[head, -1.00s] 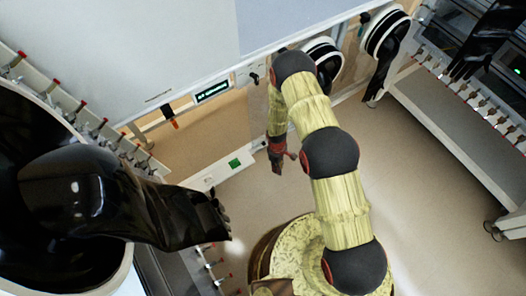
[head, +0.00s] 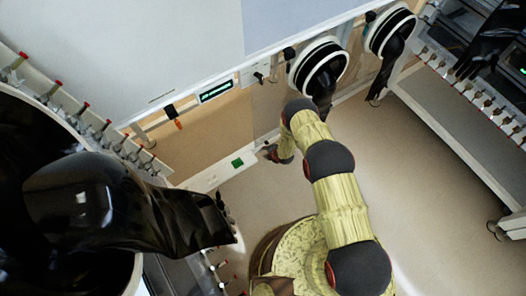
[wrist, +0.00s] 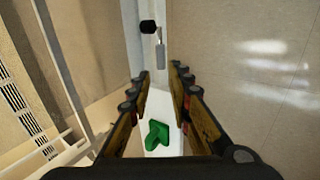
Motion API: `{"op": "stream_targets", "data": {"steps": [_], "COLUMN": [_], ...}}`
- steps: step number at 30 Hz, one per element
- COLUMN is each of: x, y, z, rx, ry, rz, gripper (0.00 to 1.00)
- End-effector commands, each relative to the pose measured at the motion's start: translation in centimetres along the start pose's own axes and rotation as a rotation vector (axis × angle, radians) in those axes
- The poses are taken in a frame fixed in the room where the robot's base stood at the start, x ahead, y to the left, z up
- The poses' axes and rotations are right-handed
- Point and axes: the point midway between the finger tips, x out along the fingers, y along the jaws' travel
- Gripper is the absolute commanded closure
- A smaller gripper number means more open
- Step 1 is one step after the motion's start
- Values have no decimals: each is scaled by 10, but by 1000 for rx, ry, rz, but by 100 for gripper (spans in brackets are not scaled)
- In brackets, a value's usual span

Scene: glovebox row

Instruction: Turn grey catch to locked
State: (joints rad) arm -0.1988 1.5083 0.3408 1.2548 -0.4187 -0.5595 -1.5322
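The grey catch (wrist: 160,50) is a small grey lever at the top middle of the wrist view, on a narrow white rail, with a black knob (wrist: 148,27) just beyond it. My gripper (wrist: 160,72) is open and points along the rail. The catch shows beyond and between its fingertips, and nothing is held. In the head view my gripper (head: 271,152) is at the foot of the glovebox wall, close to the rail. I cannot make out the grey catch there.
A green catch (wrist: 157,133) sits on the rail below my fingers; it also shows in the head view (head: 238,162). Black gloves hang from the ports, a large one (head: 125,205) at left and another (head: 322,92) near my arm.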

Motion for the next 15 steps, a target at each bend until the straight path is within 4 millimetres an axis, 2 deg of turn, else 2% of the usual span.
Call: {"op": "stream_targets", "data": {"steps": [5, 15], "x": [16, 67], "y": [-2, -3], "z": [0, 0], "rx": [-15, -13], "ry": [0, 0], "rz": [-2, -3], "gripper": [80, 80]}}
